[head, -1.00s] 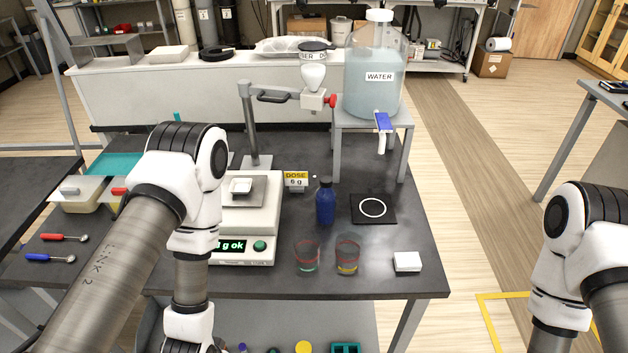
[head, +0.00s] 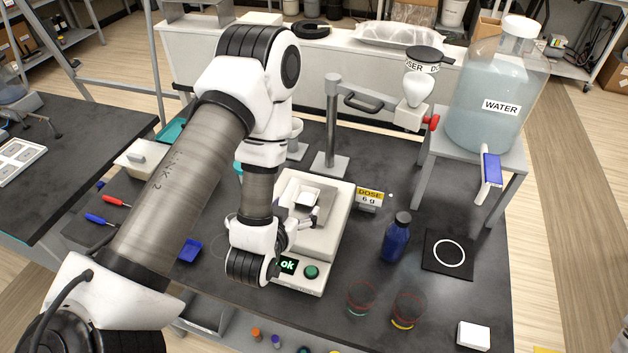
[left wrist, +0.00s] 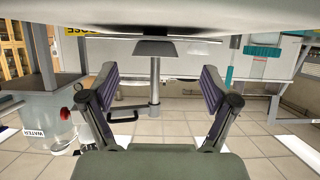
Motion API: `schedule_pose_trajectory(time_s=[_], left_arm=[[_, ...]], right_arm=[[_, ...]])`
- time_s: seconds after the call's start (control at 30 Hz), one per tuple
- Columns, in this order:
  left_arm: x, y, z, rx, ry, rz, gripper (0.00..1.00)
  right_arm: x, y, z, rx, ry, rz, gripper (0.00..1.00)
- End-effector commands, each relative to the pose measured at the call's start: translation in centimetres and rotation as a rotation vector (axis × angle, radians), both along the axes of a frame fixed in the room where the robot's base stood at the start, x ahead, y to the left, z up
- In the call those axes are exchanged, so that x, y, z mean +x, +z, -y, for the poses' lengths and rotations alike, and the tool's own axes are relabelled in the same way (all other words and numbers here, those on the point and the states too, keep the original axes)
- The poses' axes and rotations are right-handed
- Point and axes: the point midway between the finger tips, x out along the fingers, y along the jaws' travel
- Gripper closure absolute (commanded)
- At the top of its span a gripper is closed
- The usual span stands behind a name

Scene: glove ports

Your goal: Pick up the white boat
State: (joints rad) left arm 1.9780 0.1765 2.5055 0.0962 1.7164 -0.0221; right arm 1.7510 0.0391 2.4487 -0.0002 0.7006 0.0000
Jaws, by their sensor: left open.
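The white boat (head: 306,197) is a small white dish on the pan of the white balance (head: 337,222) in the head view. My left gripper (head: 310,220) is just in front of the boat, low over the pan and pointing towards the back. In the left wrist view, which is upside down, the left jaws (left wrist: 158,95) are spread with nothing between them. A broad pale surface crosses the top of that view; I cannot tell the boat apart there. My right gripper is not in view.
A stand (head: 331,120) with a doser rises behind the balance. A dose sign (head: 369,197) is right of it, then a blue bottle (head: 396,237) and two glasses (head: 361,298). A water tank (head: 497,85) stands on a small table at the back right.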

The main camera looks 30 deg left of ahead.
Motion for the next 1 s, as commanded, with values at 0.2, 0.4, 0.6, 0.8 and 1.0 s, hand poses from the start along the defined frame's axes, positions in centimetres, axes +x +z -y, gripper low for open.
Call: schedule_pose_trajectory(time_s=[0.2, 0.4, 0.6, 0.8, 1.0], left_arm=[[1.6, -1.5, -0.4, 0.000, 0.003, 0.006, 0.13], [2.6, -1.6, -0.6, 0.000, 0.000, 0.002, 0.13], [5.6, -1.6, -1.2, 0.001, 0.000, -0.001, 0.13], [7.1, -2.7, -1.5, -0.001, -0.001, -0.002, 0.13], [7.0, -2.8, -1.5, -0.001, -0.001, -0.002, 0.32]], right_arm=[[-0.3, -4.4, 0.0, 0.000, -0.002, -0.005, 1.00], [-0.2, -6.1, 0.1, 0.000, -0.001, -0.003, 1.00], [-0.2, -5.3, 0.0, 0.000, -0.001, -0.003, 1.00], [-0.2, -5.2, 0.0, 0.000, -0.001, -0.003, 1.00], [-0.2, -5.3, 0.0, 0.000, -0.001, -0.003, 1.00]])
